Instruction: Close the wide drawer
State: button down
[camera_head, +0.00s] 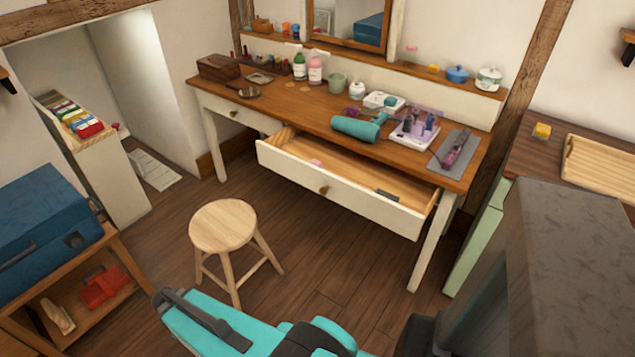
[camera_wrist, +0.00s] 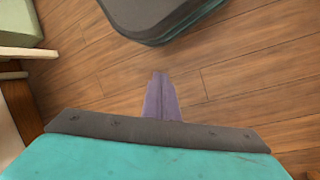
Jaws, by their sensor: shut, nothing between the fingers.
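The wide drawer (camera_head: 290,170) is pulled well out from under the wooden dressing table (camera_head: 300,108). Its white front has a round brown knob (camera_head: 323,189) in the middle. A small pink item (camera_head: 316,163) and a dark flat item (camera_head: 385,195) lie inside it. My gripper (camera_wrist: 160,76) is shut and empty in the wrist view, with bare floorboards beyond its purple-grey fingers. In the head view my teal arm is at the bottom, well apart from the drawer; I cannot make out the fingertips there.
A round wooden stool (camera_head: 223,222) stands on the floor in front of the dressing table, left of the drawer. A smaller drawer (camera_head: 230,112) at the left is closed. A teal hair dryer (camera_head: 360,128) and several bottles stand on top. A green-sided cabinet (camera_head: 478,235) is at right.

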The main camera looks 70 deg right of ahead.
jog(key=w+d+r+m+h, duration=0.1)
jog(key=w+d+r+m, duration=0.1)
jog(key=d+r+m, duration=0.5)
jog(key=w+d+r+m, duration=0.1)
jog(key=d+r+m, duration=0.2)
jog(key=d, duration=0.8)
jog(key=w+d+r+m+h, duration=0.1)
jog(key=w+d+r+m, duration=0.1)
jog(key=d+r+m, duration=0.5)
jog(key=s+d+r+m, duration=0.3)
jog(key=d+r+m, duration=0.1)
jog(key=d, duration=0.3)
jog(key=s+d+r+m+g+h+b, duration=0.1)
jog(key=s+d+r+m, duration=0.3)
jog(key=d+r, duration=0.3)
jog(key=s+d+r+m, duration=0.3)
jog(key=d+r, duration=0.3)
jog(key=d, duration=0.3)
jog(key=shift+s+m+g, duration=0.3)
jog(key=shift+s+m, duration=0.1)
jog(key=shift+s, duration=0.35)
